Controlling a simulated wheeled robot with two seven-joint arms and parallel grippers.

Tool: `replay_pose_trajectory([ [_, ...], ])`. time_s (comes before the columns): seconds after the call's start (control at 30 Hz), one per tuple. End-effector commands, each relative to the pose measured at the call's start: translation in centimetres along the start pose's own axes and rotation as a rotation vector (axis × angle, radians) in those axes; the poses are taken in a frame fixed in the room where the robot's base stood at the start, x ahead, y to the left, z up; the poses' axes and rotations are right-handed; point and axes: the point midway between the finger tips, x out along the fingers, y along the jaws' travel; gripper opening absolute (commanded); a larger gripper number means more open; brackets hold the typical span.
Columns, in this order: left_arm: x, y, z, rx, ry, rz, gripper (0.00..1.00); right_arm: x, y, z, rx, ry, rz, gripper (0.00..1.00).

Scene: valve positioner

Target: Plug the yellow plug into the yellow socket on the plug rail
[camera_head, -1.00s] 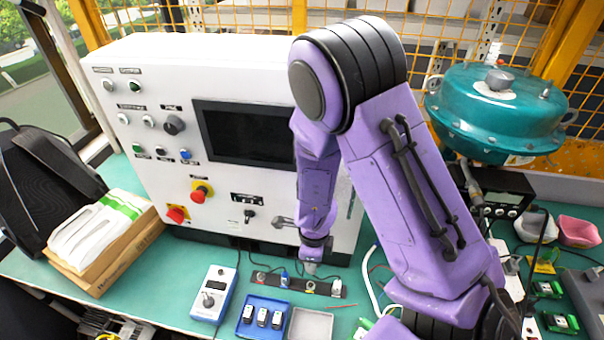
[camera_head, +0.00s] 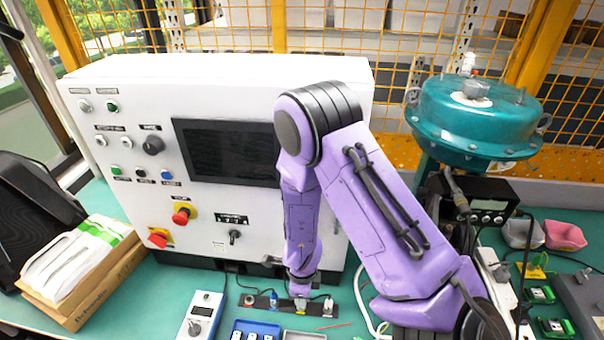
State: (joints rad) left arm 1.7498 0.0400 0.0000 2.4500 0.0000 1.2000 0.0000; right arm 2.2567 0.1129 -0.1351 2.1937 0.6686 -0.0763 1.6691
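The dark plug rail (camera_head: 258,302) lies on the green bench in front of the white cabinet. My purple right arm reaches in from the right. Its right gripper (camera_head: 300,298) points down at the rail, between those two plugs. A small pale yellowish piece shows right under the fingertips; whether it is the yellow plug or socket is too small to tell. The finger gap is hidden. My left gripper is not in view.
The white cabinet (camera_head: 120,200) stands close behind the rail. A blue tray (camera_head: 238,328) with small parts, a grey tray (camera_head: 300,336) and a control box (camera_head: 201,315) lie in front. A white cable (camera_head: 360,295) runs on the right.

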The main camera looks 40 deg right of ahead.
Motion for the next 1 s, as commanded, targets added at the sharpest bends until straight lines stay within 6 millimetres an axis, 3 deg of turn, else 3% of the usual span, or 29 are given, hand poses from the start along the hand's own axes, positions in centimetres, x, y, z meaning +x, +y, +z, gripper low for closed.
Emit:
replay_pose_trajectory([
  [1.0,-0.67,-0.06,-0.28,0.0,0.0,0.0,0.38,-0.09,-0.04,0.11,0.001,-0.009,0.0,0.0],
])
